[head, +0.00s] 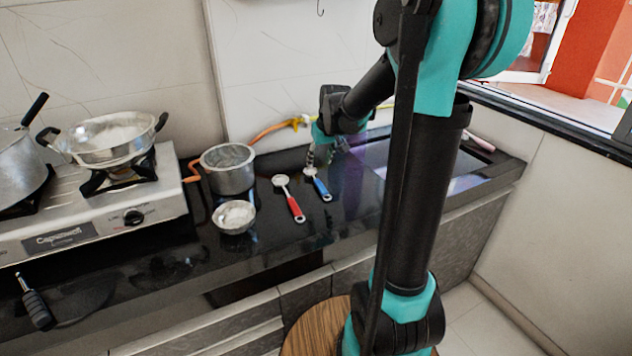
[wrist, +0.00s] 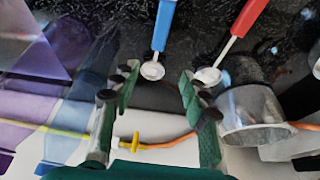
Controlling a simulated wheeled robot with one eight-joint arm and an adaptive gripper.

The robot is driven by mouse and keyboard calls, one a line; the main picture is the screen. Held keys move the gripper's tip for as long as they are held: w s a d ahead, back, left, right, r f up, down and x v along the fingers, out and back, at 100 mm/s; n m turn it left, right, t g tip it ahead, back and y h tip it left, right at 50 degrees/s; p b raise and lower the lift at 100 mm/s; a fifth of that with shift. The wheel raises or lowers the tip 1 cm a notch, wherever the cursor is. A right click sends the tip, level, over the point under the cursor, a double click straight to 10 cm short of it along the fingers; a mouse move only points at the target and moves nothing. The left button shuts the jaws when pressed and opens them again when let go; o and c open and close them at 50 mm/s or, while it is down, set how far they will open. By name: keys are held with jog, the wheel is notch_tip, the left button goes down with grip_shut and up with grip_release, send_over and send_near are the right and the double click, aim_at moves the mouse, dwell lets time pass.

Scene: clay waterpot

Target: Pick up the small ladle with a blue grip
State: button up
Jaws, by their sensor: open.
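The small ladle with a blue grip (head: 322,189) lies on the black counter, its small metal bowl toward the back. In the wrist view the blue-grip ladle (wrist: 162,30) is at the top centre, its bowl just beyond the fingertips and between their lines. My gripper (head: 325,155) is above the counter by the ladle's bowl end. In the wrist view my gripper (wrist: 158,82) is open, with nothing between its green-padded fingers. A similar ladle with a red grip (head: 296,208) lies to the left; its bowl is near one finger in the wrist view.
A metal pot (head: 229,172) and a small metal bowl (head: 234,219) stand left of the ladles. A gas stove (head: 88,208) with a pan (head: 110,140) is farther left. An orange hose (head: 270,130) runs behind. The counter front of the ladles is clear.

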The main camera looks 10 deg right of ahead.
send_over(316, 179)
jog(key=s, duration=0.2)
jog(key=f, duration=0.5)
jog(key=shift+s+d, duration=0.1)
jog(key=shift+s, duration=0.1)
jog(key=shift+d+x, duration=0.2)
jog(key=shift+x, duration=2.3)
grip_shut()
